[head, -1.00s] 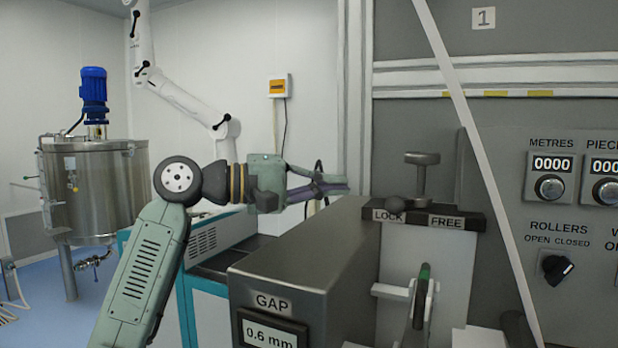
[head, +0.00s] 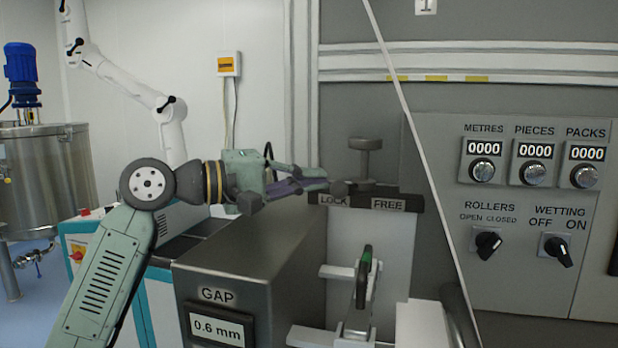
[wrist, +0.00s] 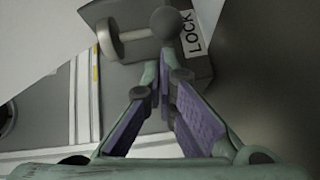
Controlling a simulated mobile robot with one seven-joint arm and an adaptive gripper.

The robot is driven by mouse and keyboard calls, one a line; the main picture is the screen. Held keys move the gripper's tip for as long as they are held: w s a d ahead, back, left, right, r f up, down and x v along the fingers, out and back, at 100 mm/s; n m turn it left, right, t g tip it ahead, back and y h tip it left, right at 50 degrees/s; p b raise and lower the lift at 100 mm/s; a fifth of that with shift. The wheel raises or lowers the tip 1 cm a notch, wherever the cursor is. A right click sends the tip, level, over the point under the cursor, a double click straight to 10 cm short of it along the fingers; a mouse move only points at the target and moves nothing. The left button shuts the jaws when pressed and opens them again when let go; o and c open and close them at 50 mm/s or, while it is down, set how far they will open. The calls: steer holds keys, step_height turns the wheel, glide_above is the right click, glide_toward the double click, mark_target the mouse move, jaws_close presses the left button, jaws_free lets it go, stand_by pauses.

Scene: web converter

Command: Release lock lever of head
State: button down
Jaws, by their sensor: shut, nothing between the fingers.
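The lock lever's dark ball knob (head: 338,187) is at the LOCK end of a dark bracket (head: 408,205) labelled LOCK and FREE. A grey post with a flat round cap (head: 365,144) rises behind it. My gripper (head: 322,184) is shut and empty, its fingertips just left of the knob. In the wrist view the knob (wrist: 165,21) is directly ahead of my converging fingertips (wrist: 164,62), with the LOCK label (wrist: 193,33) to its right and the capped post (wrist: 108,40) to its left. I cannot tell whether the fingertips touch the knob.
A grey metal housing with a GAP display (head: 216,330) lies below my arm. A green-and-black handle (head: 363,277) is below the bracket. A slanted white bar (head: 425,148) crosses in front of the control panel (head: 535,255). A white arm (head: 125,90) is behind at left.

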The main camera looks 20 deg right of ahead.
steer(key=shift+s+f+b, duration=0.1)
steer(key=shift+f+b, duration=0.05)
steer(key=shift+b, duration=0.15)
steer(key=shift+s+a+n+t+b, duration=0.15)
steer(key=shift+n+t+b, duration=0.15)
steer(key=shift+t+b, duration=0.25)
